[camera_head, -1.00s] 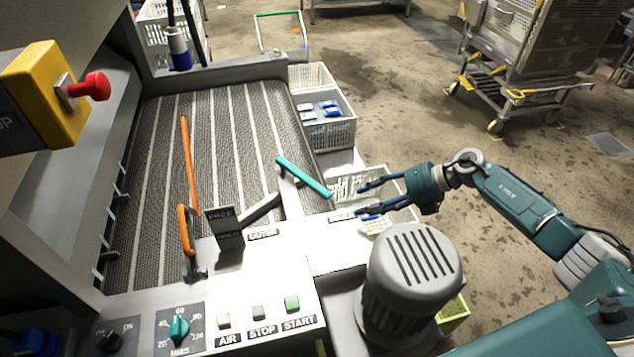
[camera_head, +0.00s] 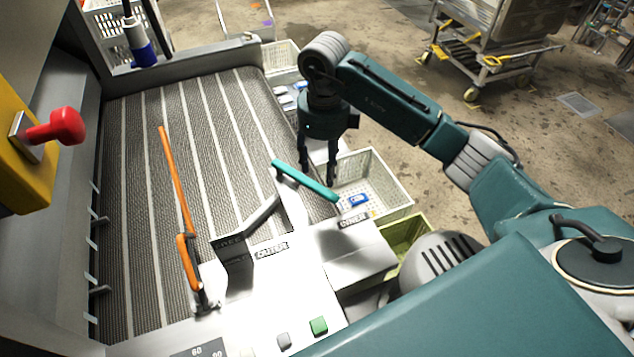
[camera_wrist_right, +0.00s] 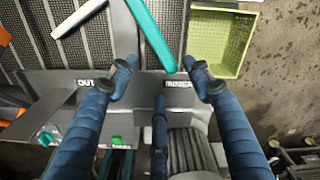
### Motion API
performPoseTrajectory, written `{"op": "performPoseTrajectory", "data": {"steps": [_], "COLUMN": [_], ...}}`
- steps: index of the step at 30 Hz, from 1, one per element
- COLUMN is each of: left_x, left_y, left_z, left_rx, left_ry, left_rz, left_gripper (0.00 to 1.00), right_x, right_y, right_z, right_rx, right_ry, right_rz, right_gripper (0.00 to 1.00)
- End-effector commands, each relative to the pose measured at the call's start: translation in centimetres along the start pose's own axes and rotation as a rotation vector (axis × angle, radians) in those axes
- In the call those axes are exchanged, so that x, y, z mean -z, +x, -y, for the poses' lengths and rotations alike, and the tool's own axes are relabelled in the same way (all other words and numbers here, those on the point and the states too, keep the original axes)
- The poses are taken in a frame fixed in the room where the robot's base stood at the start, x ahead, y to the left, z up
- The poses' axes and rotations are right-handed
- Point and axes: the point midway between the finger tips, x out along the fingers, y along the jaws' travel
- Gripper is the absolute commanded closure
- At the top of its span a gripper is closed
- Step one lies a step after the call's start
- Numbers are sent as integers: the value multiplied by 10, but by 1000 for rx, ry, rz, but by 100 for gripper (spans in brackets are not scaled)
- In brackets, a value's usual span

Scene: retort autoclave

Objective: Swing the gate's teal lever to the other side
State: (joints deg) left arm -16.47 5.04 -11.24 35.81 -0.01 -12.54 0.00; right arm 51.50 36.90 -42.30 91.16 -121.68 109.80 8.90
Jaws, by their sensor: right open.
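The teal lever (camera_head: 305,181) lies over the right edge of the conveyor, its lower end near the INNER label (camera_head: 353,222). My right gripper (camera_head: 318,178) points down at the lever, fingers apart and empty. In the right wrist view the teal lever (camera_wrist_right: 150,35) reaches down into the gap between the open fingertips (camera_wrist_right: 163,77); contact cannot be told. My left gripper is not in view.
An orange handle (camera_head: 176,190) stands at the left over the striped belt (camera_head: 130,200). A white crate (camera_head: 385,190) and a green crate (camera_head: 410,235) stand right of the machine. A wheeled rack (camera_head: 490,40) is farther back.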

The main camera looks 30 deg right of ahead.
Motion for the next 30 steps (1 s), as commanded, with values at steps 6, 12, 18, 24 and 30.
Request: {"op": "performPoseTrajectory", "data": {"steps": [6, 12, 18, 24, 30], "left_x": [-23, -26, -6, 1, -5], "left_y": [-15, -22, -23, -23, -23], "left_z": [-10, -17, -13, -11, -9], "left_rx": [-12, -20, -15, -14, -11], "left_ry": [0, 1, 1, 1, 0], "left_rz": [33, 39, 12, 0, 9], "left_gripper": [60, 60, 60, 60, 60], "right_x": [2, 1, 0, 0, 0], "right_y": [42, 74, 88, 90, 89], "right_z": [-1, -1, -1, 0, 0], "right_rx": [-5, -5, -4, -3, -3], "right_ry": [2, 2, 0, 0, 1], "right_rz": [-5, -2, 0, 1, 1], "right_gripper": [50, 50, 50, 50, 76]}}
